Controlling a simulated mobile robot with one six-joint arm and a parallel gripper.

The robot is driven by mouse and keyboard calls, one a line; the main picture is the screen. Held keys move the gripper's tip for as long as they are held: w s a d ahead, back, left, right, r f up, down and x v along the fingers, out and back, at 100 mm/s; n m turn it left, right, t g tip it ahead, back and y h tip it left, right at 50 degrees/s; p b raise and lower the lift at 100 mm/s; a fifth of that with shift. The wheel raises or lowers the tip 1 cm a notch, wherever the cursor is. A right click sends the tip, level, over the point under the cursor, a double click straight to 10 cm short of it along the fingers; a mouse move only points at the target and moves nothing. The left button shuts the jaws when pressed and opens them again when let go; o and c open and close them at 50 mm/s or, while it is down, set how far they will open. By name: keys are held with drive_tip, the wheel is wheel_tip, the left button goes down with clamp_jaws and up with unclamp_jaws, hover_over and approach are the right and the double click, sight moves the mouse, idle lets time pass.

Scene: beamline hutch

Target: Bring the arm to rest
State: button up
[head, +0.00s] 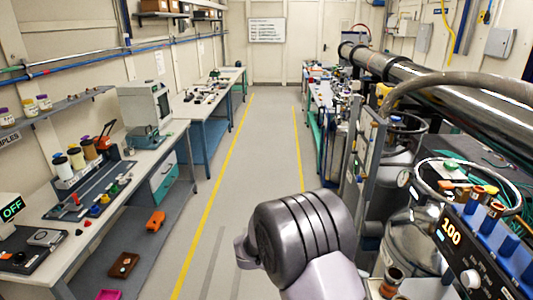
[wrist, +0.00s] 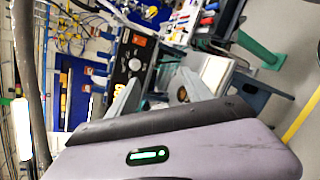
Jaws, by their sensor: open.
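My gripper (wrist: 158,88) shows in the wrist view, with two pale fingers spread apart and nothing held between them. Its grey body with a lit green strip fills the lower part of that view. In the head view my arm rises from the bottom centre, ending in a dark ribbed joint over the aisle floor. The gripper's fingers are not visible there.
At right in the head view stand a control box reading 100 (head: 470,245), steel vessels (head: 412,240) and a long pipe (head: 440,85). At left is a bench (head: 105,215) with bottles and tools. The aisle floor (head: 265,140) between yellow lines is clear.

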drive_tip(key=s+a+f+m+t+y+b, duration=0.2)
drive_tip(key=s+m+y+b, duration=0.2)
drive_tip(key=s+y+b, duration=0.7)
drive_tip(key=s+a+m+t+y+b, duration=0.4)
drive_tip(key=s+a+t+y, duration=0.1)
drive_tip(key=a+t, duration=0.2)
drive_tip(key=shift+s+a+f+m, duration=0.15)
drive_tip(key=shift+s+a+m, duration=0.15)
drive_tip(key=shift+a, duration=0.25)
idle(0.6)
